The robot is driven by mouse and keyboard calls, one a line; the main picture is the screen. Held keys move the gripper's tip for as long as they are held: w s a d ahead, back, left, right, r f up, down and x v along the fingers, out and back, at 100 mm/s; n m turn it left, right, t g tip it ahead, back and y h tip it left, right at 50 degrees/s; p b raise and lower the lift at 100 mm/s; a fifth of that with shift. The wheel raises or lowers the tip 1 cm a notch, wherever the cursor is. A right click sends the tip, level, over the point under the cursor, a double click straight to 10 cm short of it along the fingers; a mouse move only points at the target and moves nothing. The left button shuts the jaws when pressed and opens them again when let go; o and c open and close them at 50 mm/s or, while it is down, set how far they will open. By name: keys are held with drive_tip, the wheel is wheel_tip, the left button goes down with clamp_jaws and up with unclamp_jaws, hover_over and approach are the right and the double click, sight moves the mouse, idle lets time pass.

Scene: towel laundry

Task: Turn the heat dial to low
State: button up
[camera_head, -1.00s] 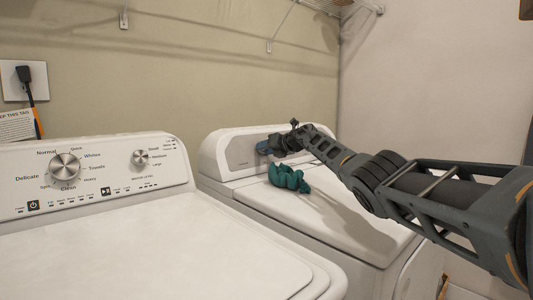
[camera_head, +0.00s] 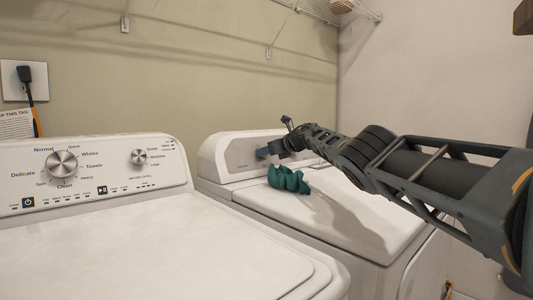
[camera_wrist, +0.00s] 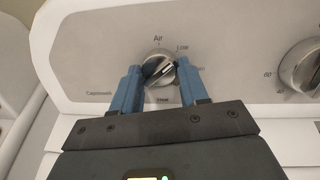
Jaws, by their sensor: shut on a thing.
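The heat dial (camera_wrist: 157,72) is a round silver knob on the dryer's white panel, with "Air" above it and "Low" at its upper right. My gripper (camera_wrist: 158,67) is shut on the dial, with one blue finger on each side. A pale pointer mark on the knob slants up to the right; I cannot tell exactly which label it meets. The lower labels are partly hidden by the fingers. In the head view my gripper (camera_head: 265,152) is at the dryer panel (camera_head: 230,153), and the dial is hidden there.
A second, larger knob (camera_wrist: 302,66) is to the right on the same panel. A crumpled teal towel (camera_head: 288,179) lies on the dryer top (camera_head: 345,212) below my arm. The washer (camera_head: 130,245) stands to the left, and a wire shelf (camera_head: 325,8) hangs above.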

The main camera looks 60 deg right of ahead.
idle(0.3)
drive_tip(key=o, duration=1)
drive_tip(key=shift+o, duration=0.2)
drive_tip(key=shift+s+d+r, duration=0.25)
drive_tip(key=shift+s, duration=0.1)
drive_tip(key=p+v, duration=0.2)
drive_tip(key=v, duration=0.5)
drive_tip(key=shift+a, duration=0.3)
drive_tip(key=shift+f, duration=0.15)
